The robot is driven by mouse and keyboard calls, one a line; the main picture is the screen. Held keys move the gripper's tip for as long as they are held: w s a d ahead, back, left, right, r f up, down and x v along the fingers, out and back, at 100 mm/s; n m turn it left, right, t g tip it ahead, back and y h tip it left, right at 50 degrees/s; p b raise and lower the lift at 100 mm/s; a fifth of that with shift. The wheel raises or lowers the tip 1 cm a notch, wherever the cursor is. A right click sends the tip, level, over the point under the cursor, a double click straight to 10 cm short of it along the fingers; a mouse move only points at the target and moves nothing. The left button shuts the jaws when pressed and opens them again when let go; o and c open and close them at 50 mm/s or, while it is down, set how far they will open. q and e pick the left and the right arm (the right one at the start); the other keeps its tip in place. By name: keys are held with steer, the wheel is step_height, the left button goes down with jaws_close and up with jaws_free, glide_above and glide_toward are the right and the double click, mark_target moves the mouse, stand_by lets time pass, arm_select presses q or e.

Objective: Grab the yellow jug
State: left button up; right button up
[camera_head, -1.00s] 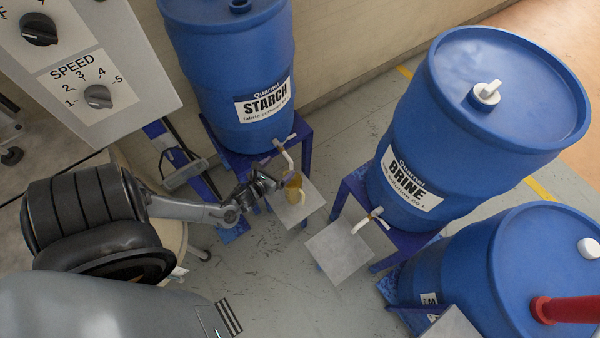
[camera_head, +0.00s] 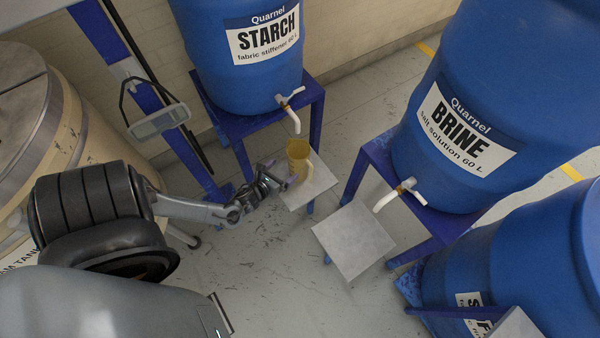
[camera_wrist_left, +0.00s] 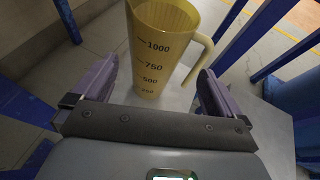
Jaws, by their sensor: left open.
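The yellow jug (camera_head: 299,160) stands upright on a small grey shelf (camera_head: 318,187) below the spout of the starch barrel. My left gripper (camera_head: 279,178) is just left of the jug in the head view. In the left wrist view the jug (camera_wrist_left: 160,50) shows its scale marks and its handle on the right. There the left gripper (camera_wrist_left: 155,90) is open, with one purple finger to each side of the jug's lower part, and gaps show beside the jug. My right gripper is not in view.
The blue starch barrel (camera_head: 240,85) stands on a blue stand, its white spout (camera_head: 291,118) hanging just above the jug. To the right are the brine barrel (camera_head: 480,90), its spout (camera_head: 388,200) and an empty grey shelf (camera_head: 353,240). Blue stand legs are near the jug.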

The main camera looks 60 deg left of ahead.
arm_select(q)
steer(key=b, duration=0.4)
glide_toward(293, 171)
steer(key=w+a, duration=0.1)
steer(key=w, duration=0.2)
steer(key=w+a+f+b, duration=0.1)
steer(key=b, duration=0.1)
steer(key=w+a+f+b, duration=0.1)
steer(key=w+f+b, duration=0.1)
steer(key=shift+w+f, duration=0.25)
steer(key=shift+w, duration=0.05)
steer(key=shift+w+a+f, duration=0.1)
steer(key=shift+w+a, duration=0.15)
steer(key=shift+w, duration=0.25)
steer(key=shift+w+a+f+b, duration=0.1)
steer(key=shift+w+f+b, duration=0.15)
steer(key=shift+b, duration=0.4)
steer(key=b+x, duration=0.3)
steer(key=shift+w+a, duration=0.25)
steer(key=shift+w, duration=0.05)
steer(key=shift+w+a+b, duration=0.1)
steer(key=shift+w+b, duration=0.2)
steer(key=shift+w, duration=0.1)
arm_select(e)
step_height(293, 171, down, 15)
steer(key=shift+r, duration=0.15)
arm_select(q)
steer(key=shift+c, duration=0.2)
